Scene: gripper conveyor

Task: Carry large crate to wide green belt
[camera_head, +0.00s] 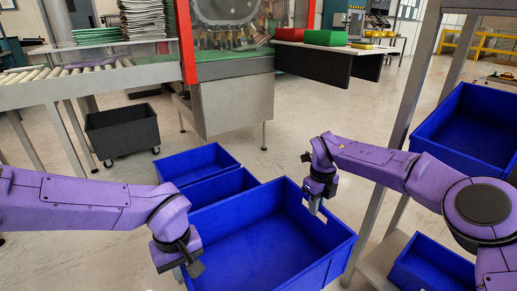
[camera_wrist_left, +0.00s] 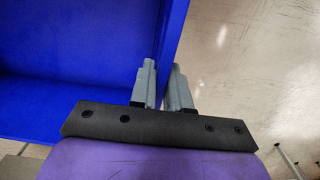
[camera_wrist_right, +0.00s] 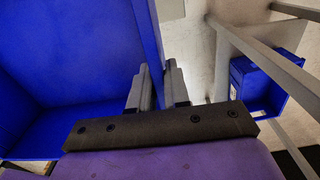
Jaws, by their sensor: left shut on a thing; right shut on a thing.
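The large blue crate (camera_head: 270,243) is in front of me in the head view, open at the top and empty. My left gripper (camera_head: 189,268) is at its left wall. In the left wrist view my left gripper (camera_wrist_left: 162,85) is shut on that wall, one finger on each side. My right gripper (camera_head: 314,206) is at the opposite wall. In the right wrist view my right gripper (camera_wrist_right: 160,87) is shut on the wall, with one finger inside and one outside.
Two smaller blue crates (camera_head: 197,163) lie just beyond the large crate. A shelf rack (camera_head: 392,150) at the right holds more blue crates (camera_head: 465,125). A dark wheeled bin (camera_head: 122,132) and a roller conveyor (camera_head: 75,85) stand at the back left. Open floor lies in the middle.

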